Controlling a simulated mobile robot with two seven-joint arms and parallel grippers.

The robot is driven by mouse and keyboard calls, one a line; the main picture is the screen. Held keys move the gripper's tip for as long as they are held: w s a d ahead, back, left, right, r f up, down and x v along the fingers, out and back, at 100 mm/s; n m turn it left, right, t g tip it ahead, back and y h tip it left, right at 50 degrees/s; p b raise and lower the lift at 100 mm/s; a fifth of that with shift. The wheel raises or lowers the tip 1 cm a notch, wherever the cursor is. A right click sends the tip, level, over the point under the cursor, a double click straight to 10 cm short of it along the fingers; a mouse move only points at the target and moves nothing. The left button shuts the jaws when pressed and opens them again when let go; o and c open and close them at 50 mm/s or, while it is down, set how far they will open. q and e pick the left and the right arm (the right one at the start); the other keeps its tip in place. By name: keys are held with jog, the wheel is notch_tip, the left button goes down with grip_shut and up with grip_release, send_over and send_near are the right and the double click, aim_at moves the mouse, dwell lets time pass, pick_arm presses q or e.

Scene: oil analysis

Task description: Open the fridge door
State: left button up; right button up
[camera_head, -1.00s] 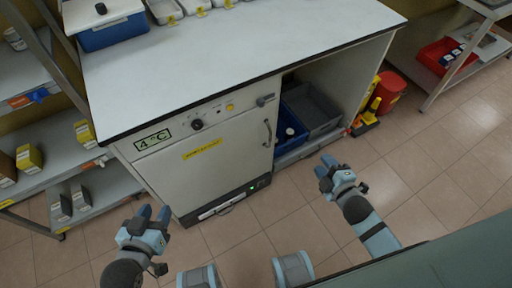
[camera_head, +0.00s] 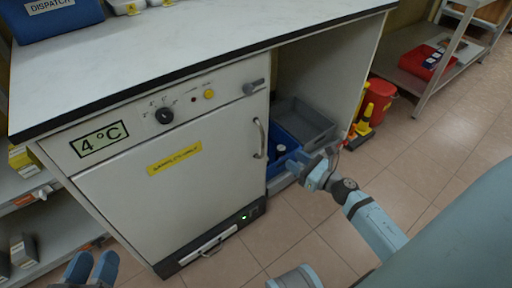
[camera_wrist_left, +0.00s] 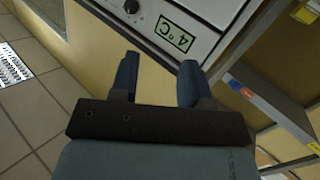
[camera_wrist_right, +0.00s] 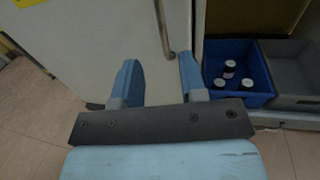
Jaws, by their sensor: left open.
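The white fridge door (camera_head: 170,180) is shut under the counter. It has a 4°C label, a yellow strip and a vertical metal handle (camera_head: 260,138) near its right edge. My right gripper (camera_head: 300,165) is open and empty, to the right of and below the handle in the head view. In the right wrist view the handle (camera_wrist_right: 164,28) appears ahead, between and beyond the fingertips (camera_wrist_right: 158,68), apparently not touched. My left gripper (camera_head: 92,262) is open and empty in front of the fridge's lower left; its fingers also show in the left wrist view (camera_wrist_left: 158,72).
A blue bin (camera_wrist_right: 236,64) with several dark bottles and a grey bin (camera_head: 305,122) sit in the open bay right of the fridge. A red bucket (camera_head: 380,100) stands beyond. Shelving (camera_head: 40,235) is at left.

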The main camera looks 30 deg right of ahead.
send_over(263, 154)
jog(key=shift+w+d+b, duration=0.1)
jog(key=shift+w+b, duration=0.25)
jog(key=shift+b, duration=0.1)
jog(key=shift+c, duration=0.5)
grip_shut()
